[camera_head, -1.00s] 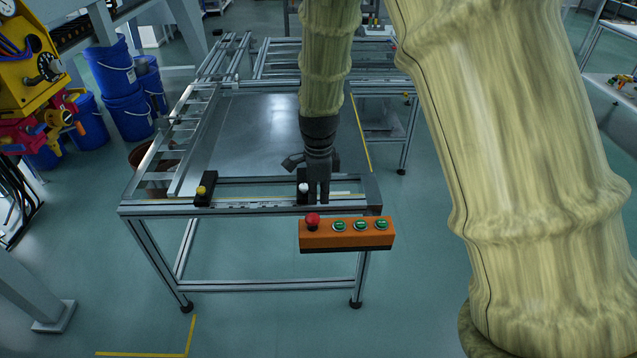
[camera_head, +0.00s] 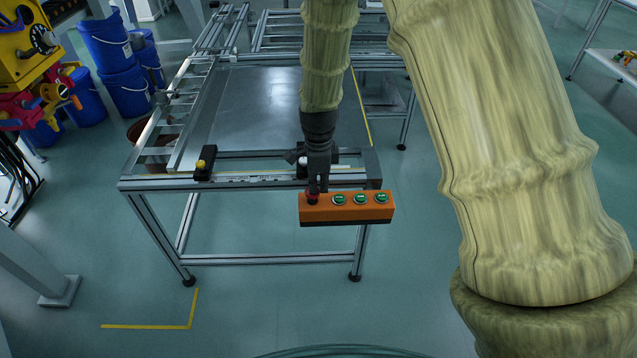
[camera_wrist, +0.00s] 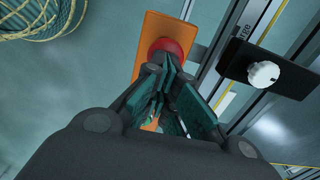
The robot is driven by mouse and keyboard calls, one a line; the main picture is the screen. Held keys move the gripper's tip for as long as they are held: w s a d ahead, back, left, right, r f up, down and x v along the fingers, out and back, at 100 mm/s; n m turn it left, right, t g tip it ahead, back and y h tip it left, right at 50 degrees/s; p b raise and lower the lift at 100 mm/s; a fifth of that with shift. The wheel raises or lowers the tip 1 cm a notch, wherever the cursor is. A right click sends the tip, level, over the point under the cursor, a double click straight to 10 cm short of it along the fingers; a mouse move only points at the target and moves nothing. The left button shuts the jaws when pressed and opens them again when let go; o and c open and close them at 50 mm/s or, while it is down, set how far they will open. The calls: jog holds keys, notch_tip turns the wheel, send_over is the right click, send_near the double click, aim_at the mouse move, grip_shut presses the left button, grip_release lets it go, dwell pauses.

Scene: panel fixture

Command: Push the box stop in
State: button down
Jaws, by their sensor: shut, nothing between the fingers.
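The orange box (camera_head: 347,210) is fixed at the front of the metal frame table. Its red stop button (camera_head: 313,199) is at the left end, with several green buttons (camera_head: 360,199) to its right. My gripper (camera_head: 317,187) is shut and empty, with its fingertips at the red button and partly covering it. In the wrist view the red button (camera_wrist: 166,47) shows just beyond the fingertips (camera_wrist: 163,66). I cannot tell whether they touch. The orange box (camera_wrist: 160,25) also shows there, partly hidden behind the fingers.
A white knob (camera_wrist: 263,74) on a black plate stands on the rail beside the box. A yellow knob (camera_head: 201,165) on a black block is on the rail farther left. The metal frame's front rail (camera_head: 160,184) runs behind the box. The floor in front is clear.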

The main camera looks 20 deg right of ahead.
aim_at(319, 191)
jog(key=shift+f+p, duration=0.3)
jog(key=shift+f, duration=0.6)
notch_tip(319, 191, up, 4)
jog(key=p, duration=0.4)
jog(key=shift+r, duration=0.2)
notch_tip(319, 191, up, 10)
jog(key=shift+f, duration=0.1)
